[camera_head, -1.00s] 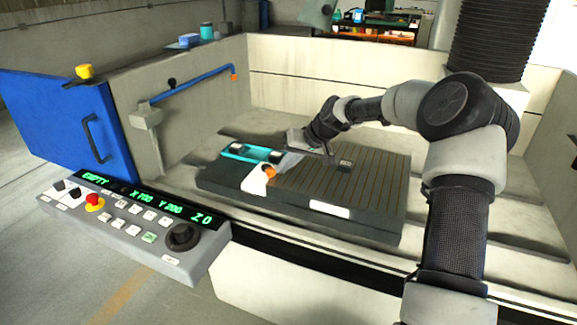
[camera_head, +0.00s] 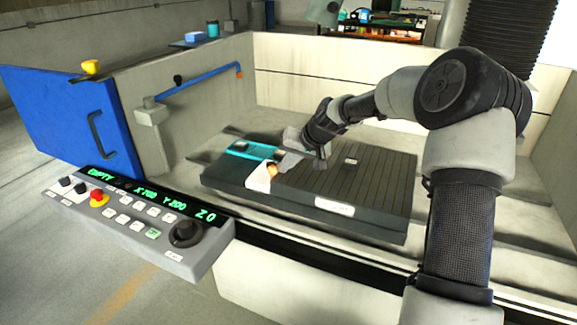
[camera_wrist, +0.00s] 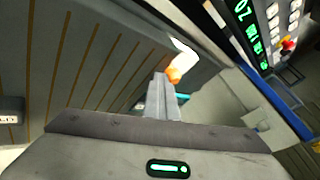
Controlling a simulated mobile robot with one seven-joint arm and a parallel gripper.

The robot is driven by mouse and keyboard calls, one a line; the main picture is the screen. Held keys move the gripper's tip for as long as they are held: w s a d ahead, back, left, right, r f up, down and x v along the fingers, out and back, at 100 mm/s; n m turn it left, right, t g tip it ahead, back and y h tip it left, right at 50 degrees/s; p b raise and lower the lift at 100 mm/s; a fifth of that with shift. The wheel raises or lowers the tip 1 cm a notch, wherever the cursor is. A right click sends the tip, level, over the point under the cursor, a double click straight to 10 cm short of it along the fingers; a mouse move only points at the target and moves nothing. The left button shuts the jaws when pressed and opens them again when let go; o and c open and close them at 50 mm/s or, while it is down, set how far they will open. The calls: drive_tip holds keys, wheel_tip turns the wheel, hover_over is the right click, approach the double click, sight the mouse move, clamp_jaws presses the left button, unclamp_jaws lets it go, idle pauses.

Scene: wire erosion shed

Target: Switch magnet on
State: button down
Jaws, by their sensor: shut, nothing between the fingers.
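The magnet is a dark flat plate with thin tan stripes (camera_head: 375,180), lying in the machine tank; its striped face also shows in the wrist view (camera_wrist: 110,75). An orange-tipped part (camera_head: 272,171) sits at its left front, beside a white patch; the orange tip also shows in the wrist view (camera_wrist: 174,75). My gripper (camera_head: 320,156) is low over the plate, right of the orange tip. In the wrist view my shut, empty fingers (camera_wrist: 162,85) point towards the orange tip and appear close to it; contact cannot be told.
A teal strip (camera_head: 248,150) lies at the plate's left end. A control panel (camera_head: 145,222) with a red button juts out at the front left, its display reading EMPTY. A blue door (camera_head: 70,120) stands open at the left. Tank walls (camera_head: 330,85) surround the plate.

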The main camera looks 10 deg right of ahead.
sight(271, 171)
drive_tip(key=a, duration=0.1)
drive_tip(key=m, duration=0.1)
drive_tip(key=a+m+h, duration=0.1)
drive_tip(key=shift+s+a+t, duration=0.3)
drive_tip(key=shift+a+t, duration=0.05)
drive_tip(key=shift+t, duration=0.05)
drive_tip(key=shift+a+m+h, duration=0.6)
drive_tip(key=shift+m, duration=0.3)
drive_tip(key=a+m+h+p, duration=0.2)
drive_tip(key=a+m, duration=0.1)
drive_tip(key=shift+w+r+m+t+p, duration=0.15)
drive_tip(key=shift+m+t+p, duration=0.15)
drive_tip(key=shift+p, duration=0.05)
drive_tip(key=shift+w+a+m+h+p, duration=0.4)
drive_tip(key=shift+a+m+h+p, duration=0.3)
drive_tip(key=shift+m+h+p, duration=0.35)
drive_tip(key=shift+w+a+m+h+p, duration=0.35)
drive_tip(key=shift+a+m+p, duration=0.15)
drive_tip(key=shift+m, duration=0.35)
drive_tip(key=shift+w+a+f, duration=0.2)
drive_tip(key=shift+w+a, duration=0.45)
drive_tip(key=shift+w, duration=0.15)
drive_tip(key=shift+a, duration=0.1)
